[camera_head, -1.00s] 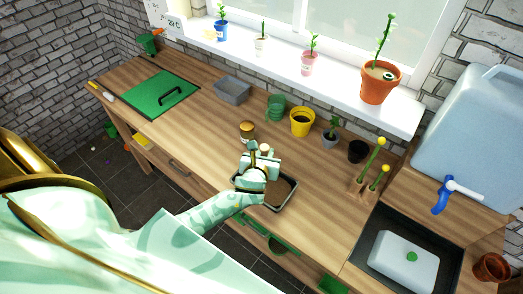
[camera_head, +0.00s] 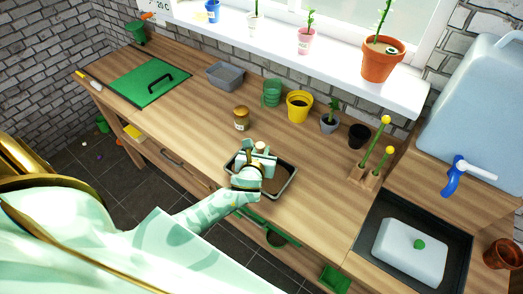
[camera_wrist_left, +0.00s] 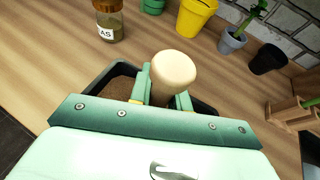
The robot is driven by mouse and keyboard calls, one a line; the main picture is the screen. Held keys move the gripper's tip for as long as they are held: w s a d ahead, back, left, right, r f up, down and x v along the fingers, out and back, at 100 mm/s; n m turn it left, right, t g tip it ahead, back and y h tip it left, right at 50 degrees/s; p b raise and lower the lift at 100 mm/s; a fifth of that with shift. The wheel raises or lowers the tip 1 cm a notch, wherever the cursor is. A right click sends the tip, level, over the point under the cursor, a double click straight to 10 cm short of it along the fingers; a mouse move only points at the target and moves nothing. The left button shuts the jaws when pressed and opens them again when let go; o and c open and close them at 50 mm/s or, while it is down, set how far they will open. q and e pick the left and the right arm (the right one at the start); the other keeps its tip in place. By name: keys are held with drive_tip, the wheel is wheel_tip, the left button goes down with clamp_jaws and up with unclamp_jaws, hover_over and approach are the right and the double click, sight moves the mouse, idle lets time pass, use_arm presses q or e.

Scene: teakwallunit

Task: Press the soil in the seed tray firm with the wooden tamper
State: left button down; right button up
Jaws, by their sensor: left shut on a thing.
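The seed tray (camera_head: 287,187) is a dark, shallow tray with brown soil, near the front edge of the workbench. It also shows in the left wrist view (camera_wrist_left: 97,82), partly hidden behind my gripper. My left gripper (camera_head: 256,158) is over the left part of the tray, shut on the wooden tamper. The tamper's pale round knob (camera_wrist_left: 175,70) sticks up between the fingers in the left wrist view. Its lower end is hidden, so I cannot tell whether it touches the soil. My right gripper is not in view.
A jar with a brown lid (camera_head: 241,118) stands just behind the tray. A green pot (camera_head: 271,93), yellow pot (camera_head: 299,106), small grey plant pot (camera_head: 329,122) and black pot (camera_head: 358,136) line the back. A sink (camera_head: 375,222) lies at right.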

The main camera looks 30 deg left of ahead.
use_arm(q)
drive_tip(key=shift+f, duration=0.25)
idle(0.3)
drive_tip(key=shift+f+b, duration=0.85)
drive_tip(key=shift+s, duration=0.1)
idle(0.3)
drive_tip(key=shift+r+p, duration=1.15)
drive_tip(key=shift+p, duration=0.1)
drive_tip(key=shift+f, duration=0.25)
